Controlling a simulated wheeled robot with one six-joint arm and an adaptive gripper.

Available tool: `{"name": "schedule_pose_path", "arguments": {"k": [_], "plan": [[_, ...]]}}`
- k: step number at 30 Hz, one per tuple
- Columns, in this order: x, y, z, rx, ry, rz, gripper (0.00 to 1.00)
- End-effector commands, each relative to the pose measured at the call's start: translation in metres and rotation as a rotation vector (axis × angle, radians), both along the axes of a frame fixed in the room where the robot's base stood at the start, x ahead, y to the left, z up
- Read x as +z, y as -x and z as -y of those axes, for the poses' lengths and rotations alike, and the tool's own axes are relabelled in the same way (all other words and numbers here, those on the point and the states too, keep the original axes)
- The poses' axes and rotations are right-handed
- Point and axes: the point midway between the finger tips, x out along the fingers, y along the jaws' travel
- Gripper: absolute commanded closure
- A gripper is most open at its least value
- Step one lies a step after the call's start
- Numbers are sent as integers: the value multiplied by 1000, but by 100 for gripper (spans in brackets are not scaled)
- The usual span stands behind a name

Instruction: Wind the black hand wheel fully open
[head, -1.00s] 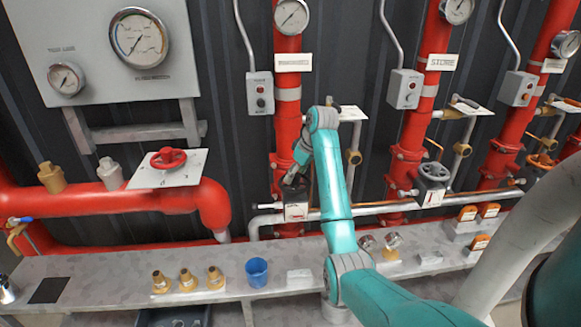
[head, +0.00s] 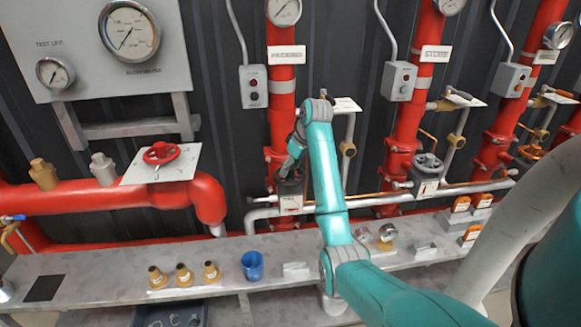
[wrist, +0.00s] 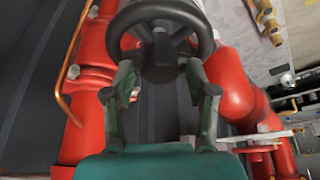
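In the head view the dark wheel (head: 290,186) sits low on the red pipe behind the bench, partly hidden by my gripper (head: 289,168). In the wrist view my gripper (wrist: 161,76) is open. Its two fingers stand apart, near the wheel's near rim, with the hub between them in the picture. I cannot tell whether they touch the wheel.
A similar dark wheel (head: 428,163) sits on the pipe to the right. A red wheel (head: 161,153) is at the left. A copper tube (wrist: 66,75) runs left of my gripper.

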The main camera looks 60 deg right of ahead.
Motion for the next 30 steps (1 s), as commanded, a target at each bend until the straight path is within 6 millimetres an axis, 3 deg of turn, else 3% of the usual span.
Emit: {"name": "schedule_pose_path", "arguments": {"k": [7, 21, 30], "plan": [[0, 0, -1, -41, 0, -1, 43], [0, -2, -3, -605, 1, 1, 43], [0, -2, -4, -771, 1, 0, 43]]}}
